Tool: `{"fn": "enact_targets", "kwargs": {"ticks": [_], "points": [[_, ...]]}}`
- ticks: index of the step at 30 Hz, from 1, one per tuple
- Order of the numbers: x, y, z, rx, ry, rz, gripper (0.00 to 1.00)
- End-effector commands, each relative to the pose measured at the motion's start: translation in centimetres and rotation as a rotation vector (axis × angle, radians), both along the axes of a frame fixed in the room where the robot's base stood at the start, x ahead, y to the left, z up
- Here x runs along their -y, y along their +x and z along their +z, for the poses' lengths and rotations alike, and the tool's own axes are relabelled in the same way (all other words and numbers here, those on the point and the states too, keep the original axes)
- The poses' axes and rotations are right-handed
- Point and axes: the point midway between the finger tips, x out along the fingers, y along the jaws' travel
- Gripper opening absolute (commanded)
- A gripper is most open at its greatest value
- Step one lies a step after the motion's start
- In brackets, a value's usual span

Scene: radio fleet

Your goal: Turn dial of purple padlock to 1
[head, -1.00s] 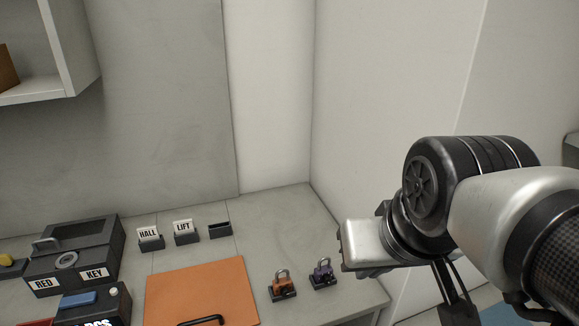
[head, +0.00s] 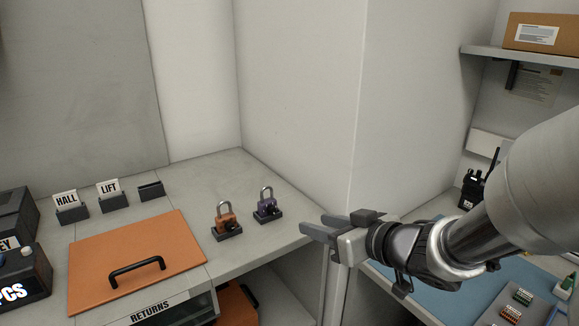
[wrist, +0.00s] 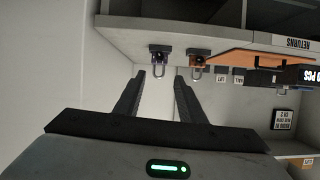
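The purple padlock (head: 267,207) stands upright on a small dark base near the right end of the grey counter, its silver shackle up. In the wrist view the purple padlock (wrist: 160,57) appears upside down, beyond my fingertips and roughly in line with the gap between them. Its dial digits are too small to read. My gripper (head: 312,227) is to the right of the padlock, apart from it, near the counter's right edge. The wrist view shows my gripper (wrist: 160,76) open, with nothing between its two fingers.
An orange padlock (head: 226,222) stands close left of the purple one. Left of it lies an orange panel (head: 185,235) with a black handle. HALL (head: 67,200) and LIFT (head: 109,190) card holders stand behind. A wall corner (head: 358,120) rises to the right, with a blue-matted bench (head: 400,285) beyond.

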Motion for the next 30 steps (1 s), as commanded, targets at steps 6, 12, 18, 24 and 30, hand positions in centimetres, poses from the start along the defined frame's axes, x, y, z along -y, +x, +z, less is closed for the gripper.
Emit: {"fn": "enact_targets", "kwargs": {"ticks": [6,12,18,24,30], "points": [[-1.2,1.4,0.0,-0.005,0.005,0.005,0.36],[-3.3,4.2,-2.4,0.001,-0.001,0.005,0.36],[-5.6,7.6,-4.0,0.002,-0.002,0.004,0.36],[-7.7,10.6,-5.4,0.002,-0.001,0.002,0.36],[-8.9,12.4,-6.2,0.003,-0.003,0.001,0.36]]}}
